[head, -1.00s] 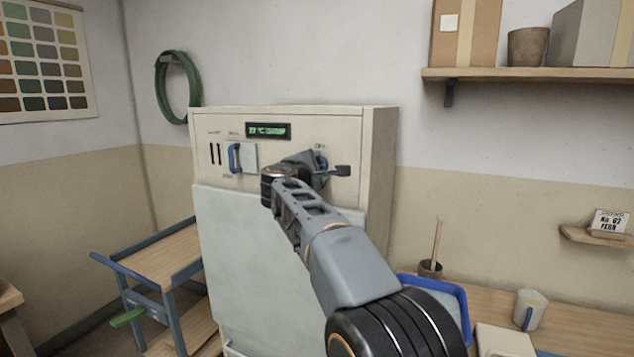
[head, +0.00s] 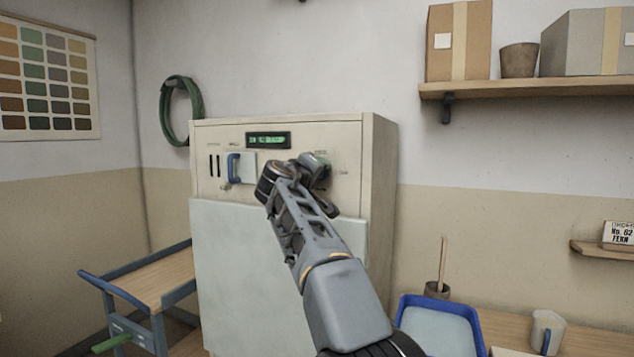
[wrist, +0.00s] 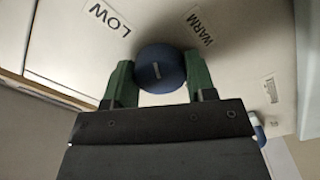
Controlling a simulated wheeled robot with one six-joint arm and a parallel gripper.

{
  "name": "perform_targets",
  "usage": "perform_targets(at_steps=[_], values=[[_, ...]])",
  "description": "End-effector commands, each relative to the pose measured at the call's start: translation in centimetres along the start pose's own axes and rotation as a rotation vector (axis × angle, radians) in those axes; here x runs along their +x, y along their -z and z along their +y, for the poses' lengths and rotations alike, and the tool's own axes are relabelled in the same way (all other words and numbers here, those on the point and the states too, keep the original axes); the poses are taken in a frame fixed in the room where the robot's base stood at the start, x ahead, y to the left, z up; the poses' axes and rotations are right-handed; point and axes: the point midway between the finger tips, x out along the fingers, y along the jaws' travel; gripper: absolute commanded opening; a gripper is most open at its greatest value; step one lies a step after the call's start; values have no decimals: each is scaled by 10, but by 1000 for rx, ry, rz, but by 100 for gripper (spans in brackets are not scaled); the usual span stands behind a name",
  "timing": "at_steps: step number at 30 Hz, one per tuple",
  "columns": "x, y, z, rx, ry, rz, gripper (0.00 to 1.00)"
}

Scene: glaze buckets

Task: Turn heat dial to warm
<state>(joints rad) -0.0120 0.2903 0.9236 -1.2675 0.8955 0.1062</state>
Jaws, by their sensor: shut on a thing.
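A LOW label (wrist: 108,18) is at the upper left and a WARM label (wrist: 199,27) at the upper right of the dial. In the head view my gripper (head: 318,165) is at the cream cabinet's (head: 330,140) upper panel and hides the dial.
A green-lit display (head: 268,140) and a blue-handled switch (head: 235,168) are left of my gripper on the panel. A wooden cart (head: 155,278) stands at left. A blue tray (head: 440,325) is at lower right. A shelf (head: 530,88) holds boxes.

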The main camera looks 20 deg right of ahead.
Motion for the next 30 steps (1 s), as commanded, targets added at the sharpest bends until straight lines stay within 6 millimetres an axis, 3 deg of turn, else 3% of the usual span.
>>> perform_targets(at_steps=[18,30], values=[[0,0,-2,581,0,2,27],[0,0,-1,870,1,1,27]])
